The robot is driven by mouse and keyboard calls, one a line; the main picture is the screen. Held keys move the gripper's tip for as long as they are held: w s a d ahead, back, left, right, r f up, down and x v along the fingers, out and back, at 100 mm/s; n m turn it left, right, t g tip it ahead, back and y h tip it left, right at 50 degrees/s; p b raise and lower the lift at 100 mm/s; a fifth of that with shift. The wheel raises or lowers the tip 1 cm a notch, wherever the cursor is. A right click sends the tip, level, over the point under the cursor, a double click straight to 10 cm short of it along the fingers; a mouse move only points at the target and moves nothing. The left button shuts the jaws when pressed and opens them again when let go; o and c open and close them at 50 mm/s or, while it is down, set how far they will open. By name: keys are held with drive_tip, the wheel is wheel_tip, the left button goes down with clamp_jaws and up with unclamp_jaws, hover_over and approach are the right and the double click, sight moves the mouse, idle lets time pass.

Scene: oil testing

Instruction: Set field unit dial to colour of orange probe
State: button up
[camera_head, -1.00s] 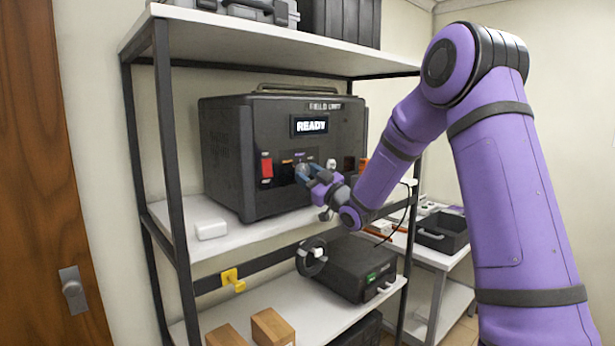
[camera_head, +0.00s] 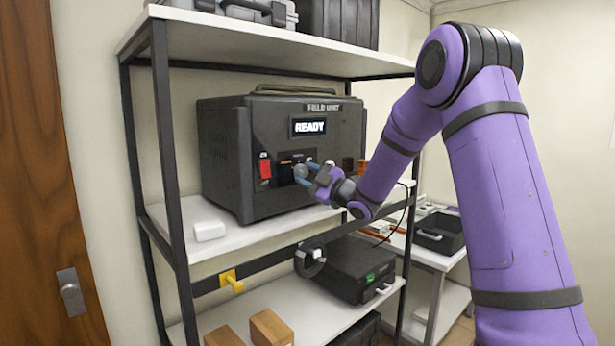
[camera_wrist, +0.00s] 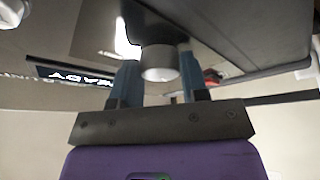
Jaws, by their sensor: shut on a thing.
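The field unit (camera_head: 225,150) is a large black box on the middle shelf. Its lit screen (camera_head: 310,126) reads READY. My gripper (camera_head: 305,172) is at the panel below the screen, with its blue fingers shut around the dial, a grey round knob (camera_head: 313,168). In the wrist view the dial (camera_wrist: 158,66) sits between the two blue fingers of my gripper (camera_wrist: 158,80). The dial's pointer direction cannot be made out. A small orange mark (camera_head: 286,162) shows left of the dial. I cannot clearly make out an orange probe.
A red switch (camera_head: 265,169) is left of the dial. A white block (camera_head: 209,230) lies on the same shelf. A black device (camera_head: 350,270) and wooden blocks (camera_head: 271,327) are on the shelf below. A side table with a black tray (camera_head: 440,232) stands at right.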

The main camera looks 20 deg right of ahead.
drive_tip(key=o, duration=0.9)
drive_tip(key=v, duration=1.1)
drive_tip(key=shift+w, duration=0.1)
drive_tip(key=shift+r, duration=0.1)
